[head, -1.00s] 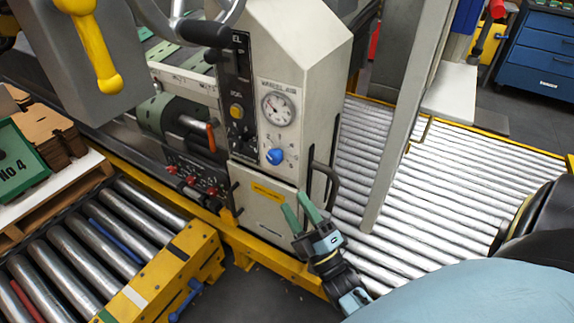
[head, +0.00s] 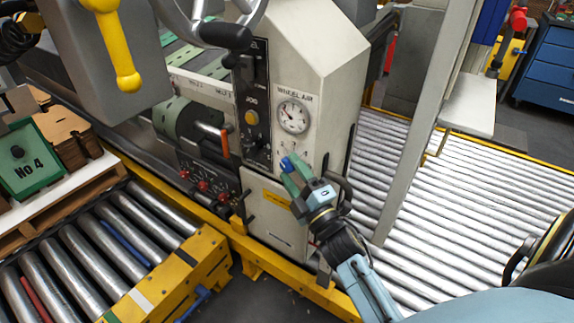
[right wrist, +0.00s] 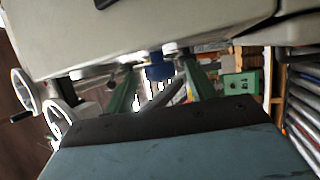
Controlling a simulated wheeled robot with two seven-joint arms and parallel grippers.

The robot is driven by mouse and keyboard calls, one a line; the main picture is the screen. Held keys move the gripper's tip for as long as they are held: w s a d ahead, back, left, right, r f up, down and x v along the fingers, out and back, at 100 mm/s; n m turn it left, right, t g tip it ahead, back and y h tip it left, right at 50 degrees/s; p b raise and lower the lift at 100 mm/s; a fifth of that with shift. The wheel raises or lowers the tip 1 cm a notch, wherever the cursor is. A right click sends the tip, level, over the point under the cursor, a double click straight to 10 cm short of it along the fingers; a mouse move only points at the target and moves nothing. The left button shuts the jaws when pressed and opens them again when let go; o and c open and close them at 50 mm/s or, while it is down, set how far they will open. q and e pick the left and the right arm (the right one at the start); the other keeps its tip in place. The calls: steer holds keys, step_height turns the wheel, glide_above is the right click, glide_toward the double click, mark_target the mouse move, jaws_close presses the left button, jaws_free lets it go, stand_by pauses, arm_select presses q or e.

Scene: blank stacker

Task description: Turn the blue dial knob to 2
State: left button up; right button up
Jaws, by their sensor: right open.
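The blue dial knob (head: 286,163) is on the front of the pale machine housing, below the round gauge. My right gripper (head: 296,172) is in front of the knob and partly covers it and its scale, so I cannot read its setting. In the right wrist view the knob (right wrist: 158,69) shows between the two green fingers (right wrist: 160,86), which are apart and on either side of it. I cannot tell whether either finger touches it. My left gripper is not in view.
The round gauge (head: 292,117) is just above the knob. A dark panel (head: 254,110) with a yellow button stands to its left. A black curved handle (head: 341,188) is close to the right of my gripper. Roller conveyors (head: 460,190) lie on the right.

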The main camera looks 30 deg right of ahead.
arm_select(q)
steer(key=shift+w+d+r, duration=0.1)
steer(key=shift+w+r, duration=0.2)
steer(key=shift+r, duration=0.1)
arm_select(e)
steer(key=shift+x, duration=1.4)
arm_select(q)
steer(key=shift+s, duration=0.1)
arm_select(e)
steer(key=shift+c, duration=0.5)
steer(key=c, duration=0.9)
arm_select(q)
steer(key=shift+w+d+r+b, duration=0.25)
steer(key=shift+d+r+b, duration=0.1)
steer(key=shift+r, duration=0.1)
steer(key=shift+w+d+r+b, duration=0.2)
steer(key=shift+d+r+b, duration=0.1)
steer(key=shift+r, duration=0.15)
arm_select(e)
steer(key=shift+t, duration=0.3)
steer(key=o, duration=1)
steer(key=shift+s, duration=0.1)
